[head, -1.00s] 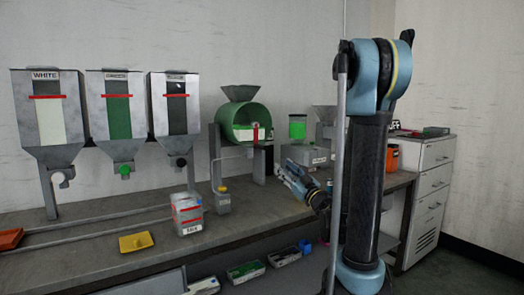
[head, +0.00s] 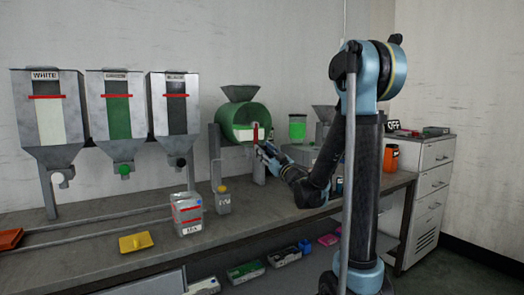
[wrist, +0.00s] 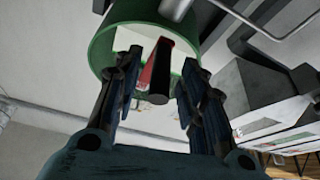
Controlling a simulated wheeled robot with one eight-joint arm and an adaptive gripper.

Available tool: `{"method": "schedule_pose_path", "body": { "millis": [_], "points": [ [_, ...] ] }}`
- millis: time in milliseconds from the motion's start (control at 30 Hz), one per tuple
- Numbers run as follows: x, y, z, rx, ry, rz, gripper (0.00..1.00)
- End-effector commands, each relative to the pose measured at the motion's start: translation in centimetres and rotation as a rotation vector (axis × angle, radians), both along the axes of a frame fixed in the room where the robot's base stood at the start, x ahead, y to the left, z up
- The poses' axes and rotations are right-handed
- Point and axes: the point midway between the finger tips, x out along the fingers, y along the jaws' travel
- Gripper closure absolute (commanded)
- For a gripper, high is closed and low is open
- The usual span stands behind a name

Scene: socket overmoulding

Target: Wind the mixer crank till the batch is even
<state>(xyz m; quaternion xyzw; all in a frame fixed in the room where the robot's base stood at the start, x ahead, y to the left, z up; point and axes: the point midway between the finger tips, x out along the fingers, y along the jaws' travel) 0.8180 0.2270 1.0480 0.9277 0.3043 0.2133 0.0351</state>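The mixer is a green drum (head: 244,117) with a grey hopper on top, standing at the back of the bench. It also fills the top of the wrist view (wrist: 105,42). Its crank has a red arm (head: 255,132) and a dark round handle (wrist: 158,90) that points toward the wrist camera. My gripper (head: 262,152) is just in front of the drum. In the wrist view my gripper (wrist: 158,72) is open, with one finger on each side of the handle and visible gaps between. The batch inside the drum is hidden.
Three hoppers (head: 106,88) stand on the left. A grey bin (head: 187,214) and a yellow scoop (head: 135,243) are on the bench (head: 90,262). A clear container with green contents (head: 297,128) stands right of the mixer. A drawer cabinet (head: 430,185) is at far right.

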Motion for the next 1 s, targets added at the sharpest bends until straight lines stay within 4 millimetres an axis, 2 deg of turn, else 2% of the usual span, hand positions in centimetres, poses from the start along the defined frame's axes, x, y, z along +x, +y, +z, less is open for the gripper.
{"method": "schedule_pose_path", "body": {
  "millis": [200,567,600,733,767,1000],
  "points": [
    [1.6,1.3,0.8,0.001,0.001,0.000,0.62],
    [1.9,1.5,1.0,0.000,0.000,0.000,0.62],
    [1.9,1.5,1.0,0.000,0.000,0.000,0.67],
    [1.9,1.5,1.0,0.000,0.000,0.000,0.96],
    [1.9,1.5,1.0,0.000,0.000,0.000,1.00],
    [2.0,1.1,1.0,0.003,0.002,-0.005,1.00]
  ]
}}
